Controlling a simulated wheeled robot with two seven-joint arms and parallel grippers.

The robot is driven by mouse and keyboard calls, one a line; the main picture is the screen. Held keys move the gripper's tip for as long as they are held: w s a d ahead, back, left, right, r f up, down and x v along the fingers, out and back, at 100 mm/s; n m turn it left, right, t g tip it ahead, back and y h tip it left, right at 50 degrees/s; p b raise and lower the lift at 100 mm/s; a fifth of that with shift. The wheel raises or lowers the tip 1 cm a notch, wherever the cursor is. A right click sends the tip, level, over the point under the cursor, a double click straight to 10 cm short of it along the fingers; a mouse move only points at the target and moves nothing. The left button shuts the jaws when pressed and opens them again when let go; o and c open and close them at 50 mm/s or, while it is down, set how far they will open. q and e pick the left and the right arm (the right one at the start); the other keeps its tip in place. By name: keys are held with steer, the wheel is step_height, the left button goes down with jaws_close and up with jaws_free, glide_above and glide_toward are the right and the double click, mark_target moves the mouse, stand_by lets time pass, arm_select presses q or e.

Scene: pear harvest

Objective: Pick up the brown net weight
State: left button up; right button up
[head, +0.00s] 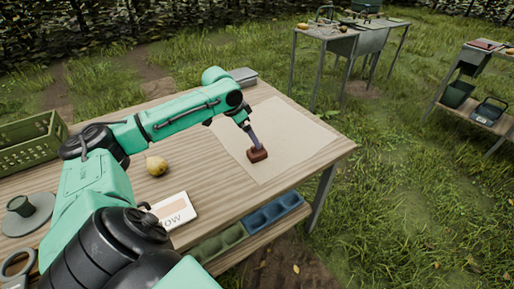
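The brown net weight (258,155) is a small reddish-brown block on the pale sheet (290,130) near the right end of the wooden table. My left arm reaches over the table from the lower left. Its gripper (255,144) points down with the fingertips at the top of the weight. The fingers look narrow and close together, but I cannot tell whether they are shut on the weight. The weight appears to rest on the sheet. My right gripper is not in view.
A yellow pear (157,166) and a lettered card (174,211) lie left of the sheet. A green crate (32,143) stands at the far left. A grey box (243,76) sits at the back edge.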

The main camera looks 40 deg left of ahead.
mark_target(257, 151)
arm_select(q)
steer(key=x, duration=0.7)
steer(key=shift+p, duration=0.3)
steer(key=shift+a+f, duration=0.1)
steer(key=shift+f, duration=0.15)
steer(key=c, duration=1.3)
jaws_close()
steer(key=shift+r, duration=0.1)
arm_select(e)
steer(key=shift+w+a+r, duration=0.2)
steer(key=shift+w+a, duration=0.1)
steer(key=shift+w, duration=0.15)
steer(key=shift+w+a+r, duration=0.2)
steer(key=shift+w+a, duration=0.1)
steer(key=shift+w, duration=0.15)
